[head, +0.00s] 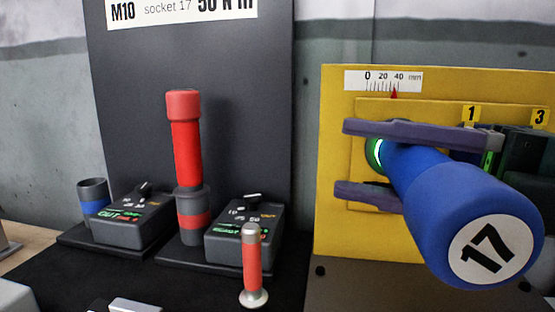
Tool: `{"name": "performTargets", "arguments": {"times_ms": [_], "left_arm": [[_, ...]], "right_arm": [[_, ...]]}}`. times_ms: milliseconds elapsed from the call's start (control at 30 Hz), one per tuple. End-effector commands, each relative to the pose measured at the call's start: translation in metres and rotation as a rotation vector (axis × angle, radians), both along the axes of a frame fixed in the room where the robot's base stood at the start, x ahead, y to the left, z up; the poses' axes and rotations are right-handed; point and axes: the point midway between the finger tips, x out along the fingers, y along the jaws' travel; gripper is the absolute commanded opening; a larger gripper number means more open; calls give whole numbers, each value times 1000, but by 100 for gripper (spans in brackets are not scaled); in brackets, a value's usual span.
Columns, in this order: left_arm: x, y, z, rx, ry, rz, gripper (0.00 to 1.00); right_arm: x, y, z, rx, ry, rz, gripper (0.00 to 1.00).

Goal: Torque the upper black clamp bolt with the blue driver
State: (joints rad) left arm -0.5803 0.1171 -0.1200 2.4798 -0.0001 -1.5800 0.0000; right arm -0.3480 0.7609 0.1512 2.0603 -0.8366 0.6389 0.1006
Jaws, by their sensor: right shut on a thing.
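The blue driver (450,205) is large in the right half of the head view, its end cap marked 17 facing me. Its far end points at the yellow panel (335,130), where a green glowing ring (376,153) shows. My right gripper (385,163) has purple fingers above and below the driver's shaft and is shut on it. The upper black clamp bolt cannot be made out; the driver and fingers cover the area at its far end. Whether the driver touches a bolt I cannot tell. My left gripper is not in view.
A red driver (184,140) stands upright in a holder, between two dark control boxes (130,218) (243,232). An empty holder with a blue band (94,205) is at left. A small red-handled piece (252,262) stands in front. Dark parts by labels 1 and 3 are at right.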

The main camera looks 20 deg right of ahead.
Motion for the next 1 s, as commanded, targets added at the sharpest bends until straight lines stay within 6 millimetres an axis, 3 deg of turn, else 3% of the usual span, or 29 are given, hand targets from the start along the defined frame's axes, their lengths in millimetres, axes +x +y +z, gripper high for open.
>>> {"name": "performTargets", "arguments": {"times_ms": [1000], "left_arm": [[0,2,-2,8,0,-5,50]], "right_arm": [[9,-7,2,1,-2,-9,0]]}}
